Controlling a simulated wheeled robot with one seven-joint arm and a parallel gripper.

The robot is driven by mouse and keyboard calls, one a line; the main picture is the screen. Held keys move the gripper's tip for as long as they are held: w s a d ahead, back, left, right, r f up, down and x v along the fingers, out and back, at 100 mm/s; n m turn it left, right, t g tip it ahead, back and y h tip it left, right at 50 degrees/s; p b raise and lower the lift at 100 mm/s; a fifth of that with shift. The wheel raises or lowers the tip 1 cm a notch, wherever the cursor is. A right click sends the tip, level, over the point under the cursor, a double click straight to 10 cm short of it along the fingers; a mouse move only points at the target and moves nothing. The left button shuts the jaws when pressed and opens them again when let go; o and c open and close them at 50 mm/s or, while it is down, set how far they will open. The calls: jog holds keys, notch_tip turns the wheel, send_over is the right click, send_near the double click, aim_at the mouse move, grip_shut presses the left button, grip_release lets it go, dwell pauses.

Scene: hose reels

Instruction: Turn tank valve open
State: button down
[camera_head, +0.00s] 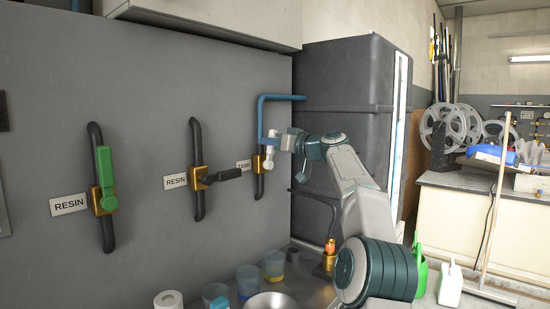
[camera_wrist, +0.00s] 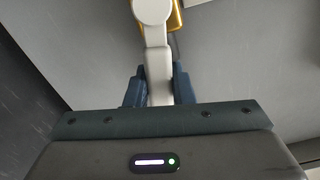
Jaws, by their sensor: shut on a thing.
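The tank valve sits on the grey wall next to a label reading TANK (camera_head: 243,164). It has a brass body (camera_head: 258,165) on a dark pipe, and a blue pipe (camera_head: 261,112) runs above it. Its white handle (camera_head: 269,158) stands out from the body and points roughly upward. My gripper (camera_head: 273,138) is at the upper end of the handle. In the wrist view, the dark blue fingers of my gripper (camera_wrist: 159,88) are on both sides of the white handle (camera_wrist: 155,58), shut on it. The brass body (camera_wrist: 175,16) shows partly behind the handle's round hub.
Two RESIN valves are on the wall to the left, one with a green handle (camera_head: 105,178) and one with a black handle (camera_head: 222,175). A dark cabinet (camera_head: 335,85) stands right behind my arm. Cups, including a blue-filled one (camera_head: 247,281), stand on the bench below.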

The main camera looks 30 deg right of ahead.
jog(key=shift+s+a+f+n+b, duration=0.15)
jog(key=shift+a+n+b, duration=0.2)
jog(key=shift+n+b, duration=0.25)
jog(key=shift+s+a+r+n+b, duration=0.1)
jog(key=shift+a+n+b, duration=0.3)
jog(key=shift+n, duration=0.3)
jog(key=c, duration=1.2)
grip_release()
jog(key=shift+c, duration=0.2)
jog(key=shift+d, duration=0.1)
jog(key=b+v, duration=0.4)
jog(key=v, duration=1)
